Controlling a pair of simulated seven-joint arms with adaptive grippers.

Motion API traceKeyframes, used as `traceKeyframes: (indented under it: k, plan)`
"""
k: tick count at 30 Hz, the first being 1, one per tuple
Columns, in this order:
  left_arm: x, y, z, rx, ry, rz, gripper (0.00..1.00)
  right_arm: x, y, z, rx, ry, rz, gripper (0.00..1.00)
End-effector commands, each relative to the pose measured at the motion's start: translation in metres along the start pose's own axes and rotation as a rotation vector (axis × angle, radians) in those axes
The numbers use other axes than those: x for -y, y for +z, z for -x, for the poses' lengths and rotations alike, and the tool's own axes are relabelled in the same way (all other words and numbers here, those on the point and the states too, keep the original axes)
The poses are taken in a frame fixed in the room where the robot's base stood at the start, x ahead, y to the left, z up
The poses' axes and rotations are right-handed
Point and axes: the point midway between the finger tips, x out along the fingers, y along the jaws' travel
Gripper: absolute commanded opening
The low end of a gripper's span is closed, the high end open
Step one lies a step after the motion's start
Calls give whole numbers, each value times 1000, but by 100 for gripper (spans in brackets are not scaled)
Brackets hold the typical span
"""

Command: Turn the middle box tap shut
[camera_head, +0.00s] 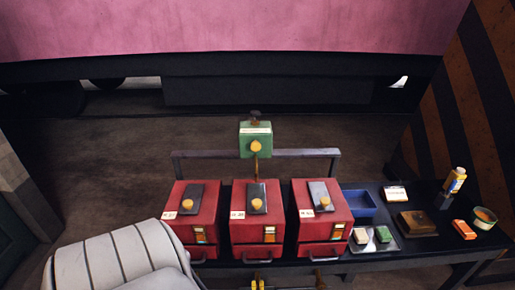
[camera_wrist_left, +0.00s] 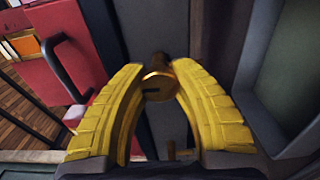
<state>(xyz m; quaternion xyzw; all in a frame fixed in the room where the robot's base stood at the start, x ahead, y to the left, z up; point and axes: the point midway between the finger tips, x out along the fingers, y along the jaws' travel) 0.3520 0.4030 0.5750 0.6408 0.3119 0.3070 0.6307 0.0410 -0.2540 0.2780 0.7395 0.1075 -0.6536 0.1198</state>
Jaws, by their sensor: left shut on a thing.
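Three red boxes stand in a row on the dark bench in the head view. The middle box (camera_head: 257,218) has a dark plate with a yellow knob on top and a drawer at its front. My left gripper (camera_head: 257,285) shows only as small yellow parts at the bottom edge, below the middle box's front. In the left wrist view its yellow fingers (camera_wrist_left: 158,75) are shut around the brass tap (camera_wrist_left: 158,88), whose round end faces the camera. The tap's far side is hidden. My right gripper is in neither view.
The left box (camera_head: 193,218) and right box (camera_head: 322,218) stand close on either side. A green unit (camera_head: 256,140) stands behind. To the right are a blue tray (camera_head: 358,203), a brown block (camera_head: 416,223) and a bottle (camera_head: 454,181). A drawer handle (camera_wrist_left: 72,68) is near the fingers.

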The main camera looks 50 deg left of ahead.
Motion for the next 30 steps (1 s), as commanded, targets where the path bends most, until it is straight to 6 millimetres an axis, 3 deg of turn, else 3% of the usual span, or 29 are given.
traceKeyframes:
  k: [1,2,9,21,30]
  plan:
    - [2,-3,3,-3,-5,-2,0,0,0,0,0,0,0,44]
    - [2,-3,3,-3,-5,-2,30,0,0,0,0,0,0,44]
    - [1,-2,1,-2,-2,-1,58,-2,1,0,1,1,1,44]
    - [1,-1,4,-1,-1,0,59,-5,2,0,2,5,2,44]
    - [1,-1,34,-1,-4,0,59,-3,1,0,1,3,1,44]
